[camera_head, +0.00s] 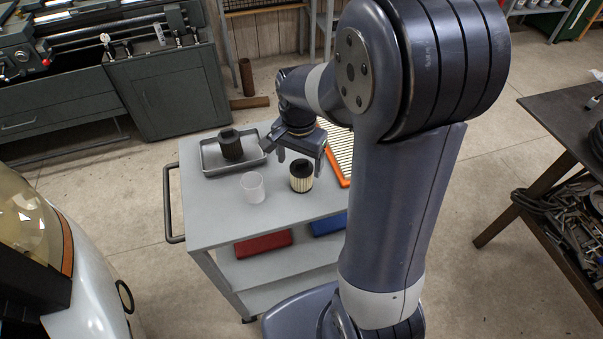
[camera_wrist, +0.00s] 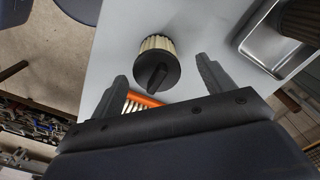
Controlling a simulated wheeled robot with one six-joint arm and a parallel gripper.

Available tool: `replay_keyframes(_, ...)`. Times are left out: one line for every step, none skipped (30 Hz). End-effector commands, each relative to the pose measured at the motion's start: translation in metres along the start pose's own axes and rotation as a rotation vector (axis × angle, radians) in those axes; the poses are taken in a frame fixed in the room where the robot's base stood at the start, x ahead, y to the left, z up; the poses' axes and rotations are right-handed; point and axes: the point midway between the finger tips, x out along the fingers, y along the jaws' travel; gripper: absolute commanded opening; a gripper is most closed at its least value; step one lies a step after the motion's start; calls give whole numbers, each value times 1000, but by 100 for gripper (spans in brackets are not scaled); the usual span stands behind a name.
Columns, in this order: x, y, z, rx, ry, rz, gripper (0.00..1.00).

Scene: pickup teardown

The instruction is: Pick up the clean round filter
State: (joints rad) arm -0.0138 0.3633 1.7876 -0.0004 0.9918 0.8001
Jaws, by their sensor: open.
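The clean round filter (camera_head: 301,176) is a cream pleated cylinder with a black top, standing upright on the grey cart. It also shows in the wrist view (camera_wrist: 158,62), with its black cap and knob facing the camera. My gripper (camera_head: 299,164) is above the cart near the filter. In the wrist view my gripper (camera_wrist: 162,78) has its two fingers apart, one to each side of the filter's lower end in the picture. The gripper is empty; I cannot tell its exact height above the filter.
A clear cup (camera_head: 252,187) stands left of the filter. A dark, dirty-looking filter (camera_head: 230,145) stands in a metal tray (camera_head: 212,170). A flat orange-edged panel filter (camera_head: 340,150) lies to the right. Red (camera_head: 263,244) and blue (camera_head: 328,224) items are on the lower shelf.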

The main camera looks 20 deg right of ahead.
Motion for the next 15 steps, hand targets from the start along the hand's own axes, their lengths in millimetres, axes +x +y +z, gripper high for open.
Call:
replay_keyframes(3, 0, 0, 0, -1, 1, 76)
replay_keyframes(4, 0, 0, 0, -1, 1, 76)
replay_keyframes(7, 0, 0, 0, -1, 1, 76)
replay_keyframes(9, 1, -1, 0, -1, 1, 76)
replay_keyframes(12, 2, -1, 1, -2, 2, 76)
replay_keyframes(16, 3, -1, 1, -3, 2, 76)
replay_keyframes(21, 4, -1, 1, -4, 4, 76)
replay_keyframes(25, 4, -2, 1, -3, 3, 76)
replay_keyframes(30, 5, -3, 1, -4, 3, 76)
replay_keyframes(34, 5, -3, 1, -4, 3, 76)
replay_keyframes(39, 5, -3, 0, -3, 3, 76)
replay_keyframes(44, 5, -3, 0, -3, 3, 76)
replay_keyframes(47, 5, -3, 0, -3, 2, 76)
replay_keyframes(50, 5, -4, 0, -2, 1, 76)
replay_keyframes(52, 5, -4, 0, -2, 1, 76)
